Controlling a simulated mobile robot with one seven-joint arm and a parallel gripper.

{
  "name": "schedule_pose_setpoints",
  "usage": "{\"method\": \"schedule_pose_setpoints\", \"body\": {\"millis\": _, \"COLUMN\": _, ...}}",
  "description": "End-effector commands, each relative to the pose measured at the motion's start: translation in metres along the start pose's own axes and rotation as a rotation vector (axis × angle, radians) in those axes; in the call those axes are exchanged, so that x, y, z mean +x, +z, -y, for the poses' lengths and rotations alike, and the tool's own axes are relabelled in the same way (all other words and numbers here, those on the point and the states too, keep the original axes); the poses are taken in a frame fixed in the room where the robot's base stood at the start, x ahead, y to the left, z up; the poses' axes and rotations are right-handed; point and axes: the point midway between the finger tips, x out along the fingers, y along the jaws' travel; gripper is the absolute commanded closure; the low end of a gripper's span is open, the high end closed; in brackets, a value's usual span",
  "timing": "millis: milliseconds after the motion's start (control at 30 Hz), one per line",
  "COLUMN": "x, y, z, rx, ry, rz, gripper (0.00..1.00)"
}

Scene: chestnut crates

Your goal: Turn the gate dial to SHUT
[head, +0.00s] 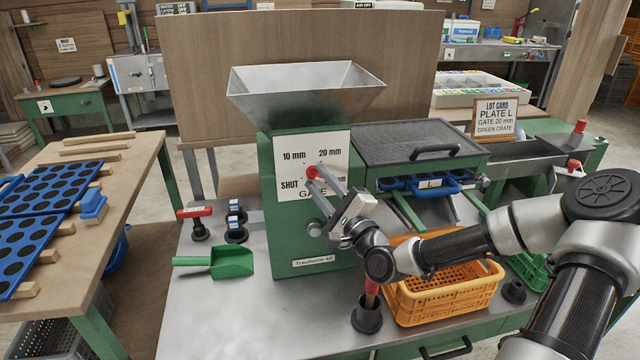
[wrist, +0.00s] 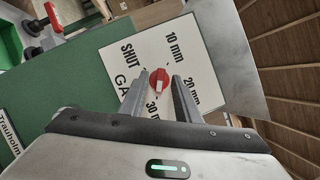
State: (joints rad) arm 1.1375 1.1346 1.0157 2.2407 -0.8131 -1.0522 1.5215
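The gate dial (head: 310,171) is a red knob on a white plate (head: 331,152) fixed to the green machine (head: 300,235). The plate reads 10 mm, 20 mm and SHUT in the head view; 30 mm also shows in the wrist view. There the red dial (wrist: 160,79) carries a pale bar, and I cannot tell which mark it points at. My gripper (head: 317,178) is at the plate with its two fingers apart. In the wrist view my gripper (wrist: 160,80) has one finger on each side of the dial, with gaps visible; contact is not clear.
A steel hopper (head: 305,92) tops the machine. The bench's front left is clear.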

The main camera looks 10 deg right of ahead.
Motion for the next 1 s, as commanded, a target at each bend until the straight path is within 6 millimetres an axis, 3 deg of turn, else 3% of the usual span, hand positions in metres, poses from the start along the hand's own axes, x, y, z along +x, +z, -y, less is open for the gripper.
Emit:
{"method": "schedule_pose_setpoints", "body": {"millis": 67, "x": -0.0002, "y": 0.0001, "z": 0.0, "rx": 0.0, "ry": 0.0, "rz": 0.0, "gripper": 0.72}}
{"method": "schedule_pose_setpoints", "body": {"millis": 233, "x": -0.0003, "y": 0.0001, "z": -0.0001, "rx": 0.0, "ry": 0.0, "rz": 0.0, "gripper": 1.0}}
{"method": "schedule_pose_setpoints", "body": {"millis": 667, "x": 0.0001, "y": 0.0014, "z": 0.0028, "rx": -0.056, "ry": 0.023, "rz": 0.001, "gripper": 1.0}}
{"method": "schedule_pose_setpoints", "body": {"millis": 1000, "x": 0.0008, "y": 0.0032, "z": 0.0073, "rx": -0.287, "ry": 0.12, "rz": 0.001, "gripper": 1.0}}
